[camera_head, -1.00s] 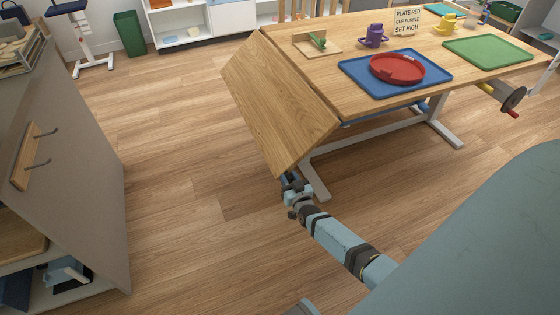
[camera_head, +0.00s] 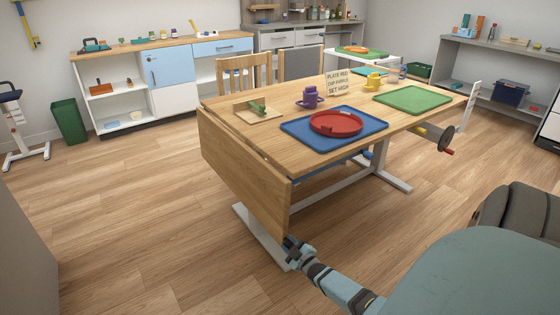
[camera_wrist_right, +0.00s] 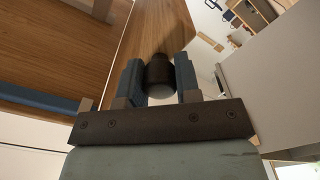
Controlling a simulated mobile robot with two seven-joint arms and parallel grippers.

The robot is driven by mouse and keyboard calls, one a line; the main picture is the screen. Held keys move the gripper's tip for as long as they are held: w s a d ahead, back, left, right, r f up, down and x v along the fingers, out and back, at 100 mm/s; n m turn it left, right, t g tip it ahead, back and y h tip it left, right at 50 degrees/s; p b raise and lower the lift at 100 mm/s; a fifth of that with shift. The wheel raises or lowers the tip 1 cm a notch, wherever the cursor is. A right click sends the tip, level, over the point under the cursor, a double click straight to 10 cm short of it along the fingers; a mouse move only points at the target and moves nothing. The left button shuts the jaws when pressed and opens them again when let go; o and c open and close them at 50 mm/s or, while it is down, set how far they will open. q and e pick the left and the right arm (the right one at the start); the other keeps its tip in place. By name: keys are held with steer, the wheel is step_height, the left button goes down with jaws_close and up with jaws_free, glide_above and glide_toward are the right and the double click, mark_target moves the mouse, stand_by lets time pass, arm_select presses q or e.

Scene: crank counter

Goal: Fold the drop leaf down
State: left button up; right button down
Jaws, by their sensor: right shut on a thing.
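The drop leaf (camera_head: 240,165) is a wooden panel on the near left side of the table (camera_head: 290,100). It hangs steeply down from the table's edge, close to vertical. My right gripper (camera_head: 291,246) is at the leaf's lower near corner. In the right wrist view, its two fingers (camera_wrist_right: 159,82) are shut on a dark round knob (camera_wrist_right: 160,74), with the leaf's wood (camera_wrist_right: 168,30) behind it. The knob is too small to make out in the head view. My left gripper is not in view.
On the tabletop are a blue tray (camera_head: 300,135) with a red plate (camera_head: 335,122), a purple cup (camera_head: 309,98), a sign (camera_head: 338,82) and a green mat (camera_head: 412,100). A hand crank (camera_head: 443,138) sticks out at right. White table legs (camera_head: 262,238) stand below the leaf. Floor at left is clear.

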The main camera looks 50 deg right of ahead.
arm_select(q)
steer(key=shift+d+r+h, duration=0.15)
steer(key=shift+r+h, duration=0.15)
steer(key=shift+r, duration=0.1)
arm_select(e)
steer(key=shift+s+d+n, duration=0.2)
steer(key=shift+d+n, duration=0.2)
steer(key=shift+d, duration=0.45)
steer(key=c, duration=0.8)
jaws_free()
steer(key=shift+d, duration=0.15)
arm_select(q)
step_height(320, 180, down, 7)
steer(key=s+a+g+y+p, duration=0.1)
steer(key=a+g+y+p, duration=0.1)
steer(key=p, duration=0.1)
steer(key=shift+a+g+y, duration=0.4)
arm_select(e)
steer(key=v, duration=1.4)
steer(key=shift+f, duration=0.1)
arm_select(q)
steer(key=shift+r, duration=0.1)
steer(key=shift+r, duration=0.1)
